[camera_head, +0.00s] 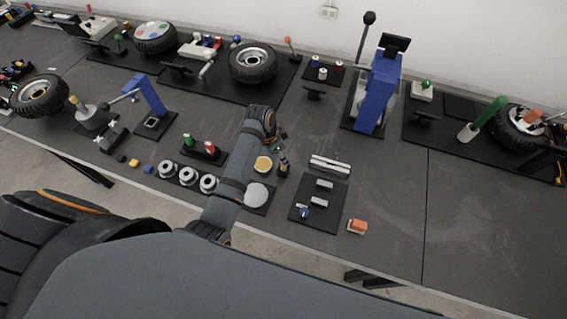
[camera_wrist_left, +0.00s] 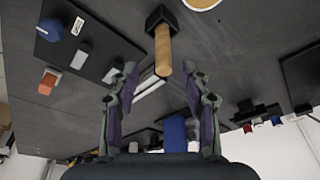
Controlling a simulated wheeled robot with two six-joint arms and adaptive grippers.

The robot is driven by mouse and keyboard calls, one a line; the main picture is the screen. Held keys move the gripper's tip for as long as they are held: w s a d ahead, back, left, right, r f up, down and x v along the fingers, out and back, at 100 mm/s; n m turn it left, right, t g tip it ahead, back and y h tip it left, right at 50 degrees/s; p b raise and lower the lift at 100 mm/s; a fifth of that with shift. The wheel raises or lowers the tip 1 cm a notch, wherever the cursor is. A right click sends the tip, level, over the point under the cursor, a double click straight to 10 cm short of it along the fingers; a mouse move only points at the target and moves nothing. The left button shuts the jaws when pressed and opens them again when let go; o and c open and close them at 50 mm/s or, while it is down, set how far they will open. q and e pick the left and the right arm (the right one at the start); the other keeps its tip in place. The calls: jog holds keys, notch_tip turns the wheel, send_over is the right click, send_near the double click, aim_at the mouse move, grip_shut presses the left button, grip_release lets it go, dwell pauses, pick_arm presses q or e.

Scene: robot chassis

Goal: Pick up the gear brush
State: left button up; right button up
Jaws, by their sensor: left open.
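The gear brush appears to be the piece with a wooden handle (camera_wrist_left: 163,52) and a black block-like head in the left wrist view. Its handle points toward the gripper, and its head lies farther away at the top. My left gripper (camera_wrist_left: 160,72) is open, with one finger on each side of the handle's line. No contact with the handle shows. In the head view my left gripper (camera_head: 283,164) hangs over the bench beside a yellow-topped round container, and the brush cannot be made out clearly there. My right gripper is not in view.
Silver bars (camera_head: 330,165) lie right of the gripper, and a black mat with small parts (camera_head: 335,205) is in front of them. An orange-and-white block (camera_head: 357,226) sits near the bench edge. A white disc (camera_head: 257,194) is by my arm. A blue press (camera_head: 377,92) stands behind.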

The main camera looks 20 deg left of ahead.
pick_arm(q)
jog(key=shift+w+d+f, duration=0.1)
jog(key=shift+w+f, duration=0.2)
jog(key=shift+f, duration=0.2)
jog(key=shift+w+d+f, duration=0.1)
jog(key=shift+w+f, duration=0.2)
jog(key=shift+f, duration=0.2)
jog(key=shift+p+x, duration=0.65)
jog(key=shift+x, duration=0.4)
jog(key=shift+s+x, duration=0.2)
jog(key=shift+x, duration=1)
jog(key=shift+w+f, duration=0.15)
jog(key=shift+f, duration=0.3)
grip_shut()
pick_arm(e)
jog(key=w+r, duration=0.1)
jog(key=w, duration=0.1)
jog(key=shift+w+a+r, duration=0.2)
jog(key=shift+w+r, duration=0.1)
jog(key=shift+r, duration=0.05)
